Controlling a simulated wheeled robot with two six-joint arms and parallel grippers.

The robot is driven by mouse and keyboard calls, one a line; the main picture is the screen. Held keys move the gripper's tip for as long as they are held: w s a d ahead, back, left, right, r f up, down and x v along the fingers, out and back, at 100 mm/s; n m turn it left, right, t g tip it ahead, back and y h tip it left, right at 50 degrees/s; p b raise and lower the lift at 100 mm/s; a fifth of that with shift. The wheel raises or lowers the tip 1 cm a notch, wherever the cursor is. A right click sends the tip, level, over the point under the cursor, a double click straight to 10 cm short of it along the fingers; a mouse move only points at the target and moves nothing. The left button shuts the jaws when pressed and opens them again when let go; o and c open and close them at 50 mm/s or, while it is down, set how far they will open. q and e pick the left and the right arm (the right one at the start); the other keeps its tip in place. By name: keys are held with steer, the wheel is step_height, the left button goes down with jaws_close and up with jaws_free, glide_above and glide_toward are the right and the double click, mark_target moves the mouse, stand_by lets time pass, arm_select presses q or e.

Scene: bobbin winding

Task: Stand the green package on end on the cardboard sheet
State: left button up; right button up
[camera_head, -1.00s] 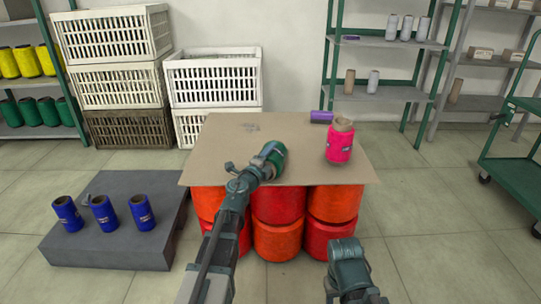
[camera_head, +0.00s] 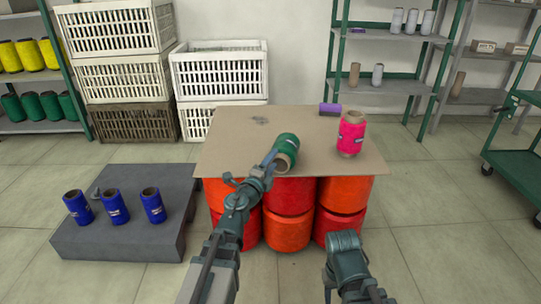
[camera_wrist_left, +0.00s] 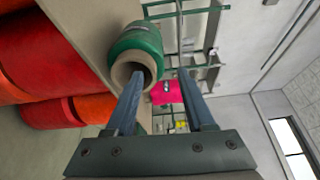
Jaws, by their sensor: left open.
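The green package (camera_head: 288,142) lies on its side on the cardboard sheet (camera_head: 225,150), one tan core end facing my left gripper (camera_head: 270,163). In the left wrist view the green package (camera_wrist_left: 137,40) shows beyond the open fingers (camera_wrist_left: 163,98). One finger overlaps the rim of its tan core; I cannot tell whether it touches. The other finger is apart from the package, to the right. The fingertips are hard to make out in the head view. My right arm is at the lower right of the head view, its fingers out of sight.
A pink package (camera_head: 352,132) is on the sheet's right side, with a purple one (camera_head: 330,109) behind. Red-orange packages (camera_head: 288,232) support the sheet. Blue packages (camera_head: 114,206) stand on a grey platform (camera_head: 120,242) at left. White crates (camera_head: 218,75) stand behind.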

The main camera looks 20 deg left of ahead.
arm_select(q)
steer(key=shift+s, duration=0.6)
steer(key=shift+a, duration=0.1)
steer(key=s+d+f+n+g+y, duration=0.1)
steer(key=s+f+n+g+y, duration=0.35)
steer(key=f+n, duration=0.3)
steer(key=s+d+f+n+g+y, duration=0.1)
steer(key=s+f+n+g+y, duration=0.2)
steer(key=s+f+n+g, duration=0.35)
steer(key=s+d+f+n+g+h, duration=0.1)
steer(key=s+d+f+g, duration=0.2)
steer(key=s, duration=0.4)
steer(key=s+d+f+n+g+h, duration=0.1)
steer(key=s+d+f+g+h, duration=0.1)
steer(key=s+d+f+g, duration=0.2)
steer(key=s+d, duration=0.3)
steer(key=shift+s+d+f+n, duration=0.3)
steer(key=shift+s+d+f, duration=0.05)
